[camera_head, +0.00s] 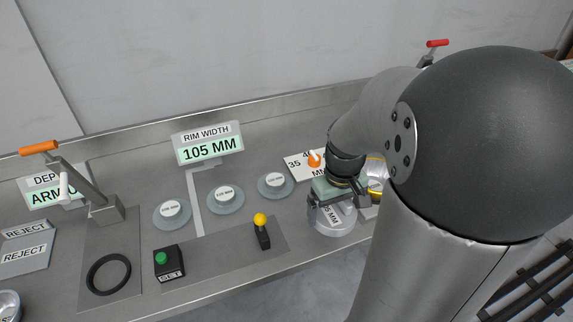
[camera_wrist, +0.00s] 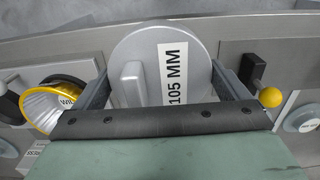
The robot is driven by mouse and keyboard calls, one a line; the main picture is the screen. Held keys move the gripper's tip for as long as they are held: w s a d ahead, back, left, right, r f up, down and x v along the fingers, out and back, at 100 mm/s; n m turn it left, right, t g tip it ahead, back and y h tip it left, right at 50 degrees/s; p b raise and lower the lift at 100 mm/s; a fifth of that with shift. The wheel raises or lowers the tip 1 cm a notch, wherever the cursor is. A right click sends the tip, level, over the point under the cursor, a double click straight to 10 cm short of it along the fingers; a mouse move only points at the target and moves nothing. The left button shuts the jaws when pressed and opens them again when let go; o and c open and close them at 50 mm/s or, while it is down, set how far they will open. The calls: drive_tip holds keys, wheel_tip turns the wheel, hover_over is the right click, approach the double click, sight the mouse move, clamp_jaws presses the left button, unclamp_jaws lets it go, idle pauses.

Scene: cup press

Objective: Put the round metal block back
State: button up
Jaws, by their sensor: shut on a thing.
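The round metal block (camera_wrist: 140,52) is a thick grey disc with a raised bar and a white "105 MM" label. My gripper (camera_wrist: 165,88) is shut on it, with a finger at each side of the disc. In the head view, my gripper (camera_head: 335,190) points down and holds the block (camera_head: 331,221) at the front right of the metal bench, right of the yellow-knobbed lever. I cannot tell whether the block touches the bench. My arm hides part of the bench behind and to the right.
A "RIM WIDTH 105 MM" sign (camera_head: 208,144) stands at the back. Several round pale pads, one of them here (camera_head: 225,200), lie before it. A yellow-knobbed lever (camera_head: 262,232) and a green SET button (camera_head: 167,262) are at the front. A gold-rimmed silver piece (camera_wrist: 45,108) is beside my gripper.

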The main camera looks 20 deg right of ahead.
drive_tip(key=w+f, duration=0.1)
drive_tip(key=f, duration=0.1)
drive_tip(key=w+f, duration=0.2)
drive_tip(key=w+a+f, duration=0.1)
drive_tip(key=w, duration=0.1)
drive_tip(key=shift+w+f, duration=0.25)
drive_tip(key=shift+f, duration=0.15)
drive_tip(key=shift+w+f+p, duration=0.2)
drive_tip(key=shift+f+p, duration=0.1)
drive_tip(key=shift+f, duration=1.45)
drive_tip(key=shift+f, duration=0.1)
drive_tip(key=shift+f, duration=0.15)
drive_tip(key=o, duration=1.3)
drive_tip(key=shift+r, duration=0.7)
wheel_tip(320, 180, up, 11)
drive_tip(key=shift+t, duration=0.3)
drive_tip(key=s+a, duration=0.4)
drive_tip(key=s, duration=0.1)
drive_tip(key=s+a, duration=0.4)
drive_tip(key=s+a+r, duration=0.1)
drive_tip(key=s+a, duration=0.3)
drive_tip(key=s, duration=0.1)
drive_tip(key=shift+s, duration=0.35)
